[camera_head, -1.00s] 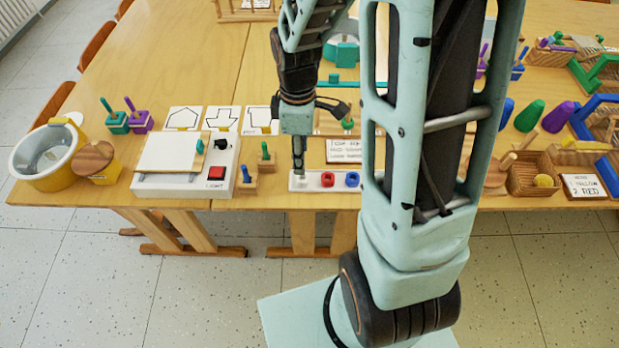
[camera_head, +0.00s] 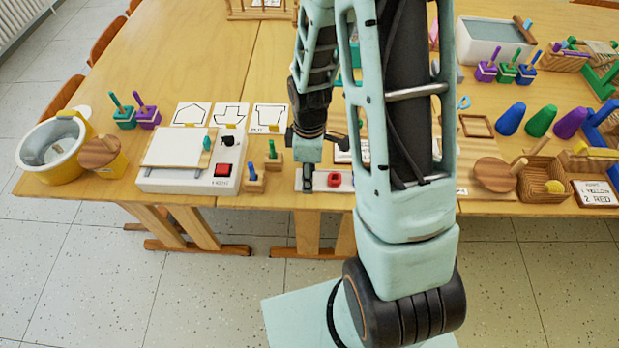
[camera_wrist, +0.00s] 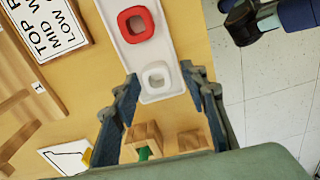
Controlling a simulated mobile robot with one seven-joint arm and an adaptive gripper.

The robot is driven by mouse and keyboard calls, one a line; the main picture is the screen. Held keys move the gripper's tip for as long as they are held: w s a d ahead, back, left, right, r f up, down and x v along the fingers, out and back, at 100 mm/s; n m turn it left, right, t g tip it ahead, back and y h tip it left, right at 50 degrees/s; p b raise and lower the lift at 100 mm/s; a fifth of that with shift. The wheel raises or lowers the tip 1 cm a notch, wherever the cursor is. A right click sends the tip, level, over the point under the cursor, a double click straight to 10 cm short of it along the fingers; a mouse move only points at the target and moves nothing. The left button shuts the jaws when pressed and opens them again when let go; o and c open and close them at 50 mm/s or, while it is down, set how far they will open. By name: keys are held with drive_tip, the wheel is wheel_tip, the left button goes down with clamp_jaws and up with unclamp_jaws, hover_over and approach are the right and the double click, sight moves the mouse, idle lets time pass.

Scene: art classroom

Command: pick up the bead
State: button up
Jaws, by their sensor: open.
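A white square ring-shaped bead (camera_wrist: 156,80) lies at the near end of a white tray (camera_wrist: 165,52) in the wrist view. A red bead (camera_wrist: 136,22) lies further along the same tray. My gripper (camera_wrist: 160,77) is open, with one finger on each side of the white bead; I cannot tell whether they touch it. In the head view, my gripper (camera_head: 308,182) is low at the tray's left end and hides the white bead. The red bead (camera_head: 334,179) shows just right of it. My arm covers the tray's right part.
Wooden peg blocks (camera_head: 264,166) stand left of the tray, beside a white light box (camera_head: 190,180). A lettered card (camera_wrist: 48,25) lies by the tray. The table's front edge runs close to the tray, with floor beyond.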

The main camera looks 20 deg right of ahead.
drive_tip(key=shift+c, duration=0.3)
drive_tip(key=c, duration=0.6)
drive_tip(key=shift+r, duration=0.1)
